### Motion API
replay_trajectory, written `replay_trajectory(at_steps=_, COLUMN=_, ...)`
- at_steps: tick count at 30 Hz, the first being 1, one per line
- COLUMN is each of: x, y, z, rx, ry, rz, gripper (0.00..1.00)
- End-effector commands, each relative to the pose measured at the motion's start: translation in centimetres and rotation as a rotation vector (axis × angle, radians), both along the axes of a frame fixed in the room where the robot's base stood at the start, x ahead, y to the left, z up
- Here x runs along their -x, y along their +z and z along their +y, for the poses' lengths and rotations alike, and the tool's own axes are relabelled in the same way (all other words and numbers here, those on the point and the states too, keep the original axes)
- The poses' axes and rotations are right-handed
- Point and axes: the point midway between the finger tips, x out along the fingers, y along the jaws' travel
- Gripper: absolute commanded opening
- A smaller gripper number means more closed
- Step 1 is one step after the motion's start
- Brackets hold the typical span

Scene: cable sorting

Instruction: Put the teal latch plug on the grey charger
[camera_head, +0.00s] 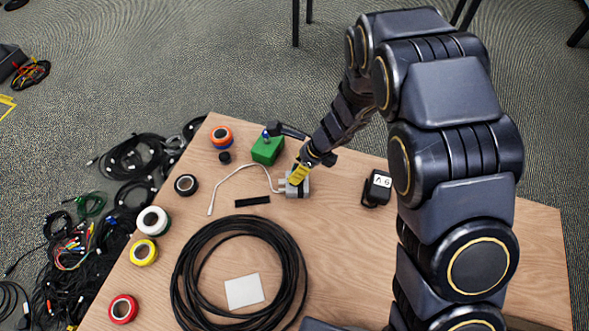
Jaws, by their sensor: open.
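A small grey block (303,188), which looks like the grey charger, sits on the table near the middle of its far half. A white cable (240,172) curves left from its side and ends loose on the wood. My gripper (300,174) is open and reaches down from the upper right, right at the grey block. A yellow patch shows there and partly covers the block. I cannot make out a teal latch plug; it may be hidden by my gripper or too small to tell. Whether my gripper touches the block is unclear.
A green block (266,151) stands close behind and left; a dark piece overlaps its top. A black adapter (378,186) marked 9 V stands right. A black cable coil (177,283) surrounds a white square (244,291). Several tape rolls line the left edge. Bare wood (345,240) shows front right.

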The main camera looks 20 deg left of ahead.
Motion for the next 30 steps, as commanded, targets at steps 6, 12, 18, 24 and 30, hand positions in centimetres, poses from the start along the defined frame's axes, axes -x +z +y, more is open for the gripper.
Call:
replay_trajectory(at_steps=6, x=-0.1, y=4.4, z=-1.9, rx=0.001, ry=-0.003, rz=-0.005, gripper=0.41)
replay_trajectory(at_steps=12, x=-0.1, y=7.3, z=-3.1, rx=0.001, ry=-0.002, rz=-0.003, gripper=0.41)
replay_trajectory(at_steps=18, x=0.0, y=8.5, z=-3.6, rx=0.001, ry=-0.002, rz=0.001, gripper=0.41)
replay_trajectory(at_steps=24, x=0.1, y=8.5, z=-3.6, rx=0.001, ry=-0.001, rz=0.003, gripper=0.41)
replay_trajectory(at_steps=30, x=1.1, y=10.5, z=-4.9, rx=0.005, ry=0.103, rz=-0.032, gripper=0.41)
